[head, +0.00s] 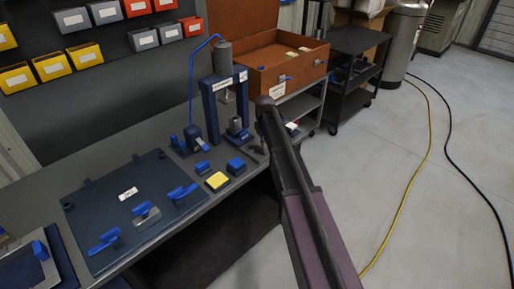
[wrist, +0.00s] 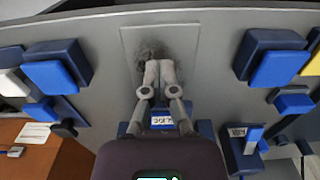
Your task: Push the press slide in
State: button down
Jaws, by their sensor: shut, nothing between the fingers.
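The blue press (head: 211,108) stands on the grey bench, with a grey cylinder on top. Under its frame, a silver block (head: 235,122) sits on a low blue base, which looks like the press slide (head: 241,136). In the wrist view a blue part with a white label (wrist: 162,121), probably the slide's front, shows behind my fingers and is partly hidden by them. My gripper (wrist: 158,72) is shut and empty, its fingertips low over a dark smudge on the bench plate, on the bench-edge side of the label. Contact with the slide cannot be made out.
Blue blocks (wrist: 55,68) (wrist: 276,62) flank my gripper. A yellow pad (head: 217,181) and a blue board with handles (head: 128,214) lie to the left. A brown drawer box (head: 275,66) stands behind on the right. Open floor lies right of the bench.

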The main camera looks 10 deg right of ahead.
jog(key=shift+w, duration=0.1)
jog(key=shift+w+a, duration=0.6)
jog(key=shift+w, duration=0.2)
jog(key=shift+w+a, duration=0.55)
jog(key=shift+w, duration=0.2)
jog(key=c, duration=1.4)
grip_release()
jog(key=shift+c, duration=0.4)
grip_release()
jog(key=shift+r, duration=0.1)
jog(key=shift+r+p, duration=2.2)
jog(key=shift+p, duration=0.1)
jog(key=shift+r+p, duration=2)
